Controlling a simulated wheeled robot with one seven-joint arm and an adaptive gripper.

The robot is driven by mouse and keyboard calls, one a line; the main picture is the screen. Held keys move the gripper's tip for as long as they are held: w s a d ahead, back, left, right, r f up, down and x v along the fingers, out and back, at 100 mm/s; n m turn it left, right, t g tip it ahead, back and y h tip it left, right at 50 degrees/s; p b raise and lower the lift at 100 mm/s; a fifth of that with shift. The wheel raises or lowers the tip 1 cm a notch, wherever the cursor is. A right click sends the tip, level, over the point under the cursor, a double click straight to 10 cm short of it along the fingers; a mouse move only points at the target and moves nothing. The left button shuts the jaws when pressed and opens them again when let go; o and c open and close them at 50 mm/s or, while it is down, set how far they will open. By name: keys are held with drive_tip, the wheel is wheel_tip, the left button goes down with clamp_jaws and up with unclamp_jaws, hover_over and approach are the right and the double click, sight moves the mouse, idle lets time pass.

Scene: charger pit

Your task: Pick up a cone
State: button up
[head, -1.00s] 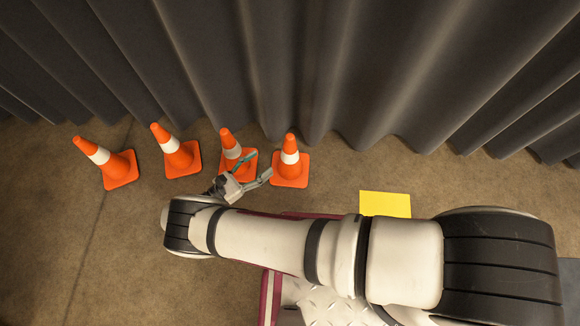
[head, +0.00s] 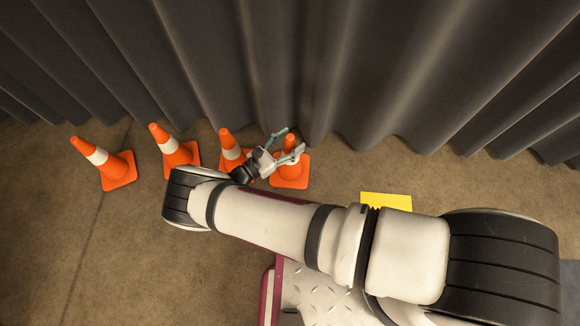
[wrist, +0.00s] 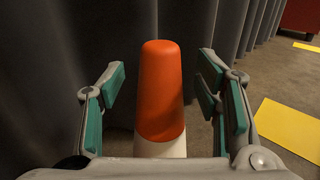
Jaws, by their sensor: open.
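Several orange cones with white bands stand upright in a row on the floor. The rightmost cone (head: 290,172) is at my gripper (head: 287,142), which is open with one finger on either side of its upper part in the head view. In the wrist view the orange top of this cone (wrist: 161,90) stands between the open fingers, with gaps on both sides, and its lower part is hidden by the gripper body. The second cone from the right (head: 230,146) is partly hidden by my wrist. Two more cones (head: 175,152) (head: 103,165) stand to the left.
A grey pleated curtain (head: 350,70) hangs close behind the cones. A yellow patch (head: 386,201) lies on the floor to the right and also shows in the wrist view (wrist: 290,128). Bare floor (head: 40,230) is free at the left.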

drive_tip(key=shift+d, duration=0.1)
drive_tip(key=c, duration=1.4)
drive_tip(key=shift+r, duration=0.2)
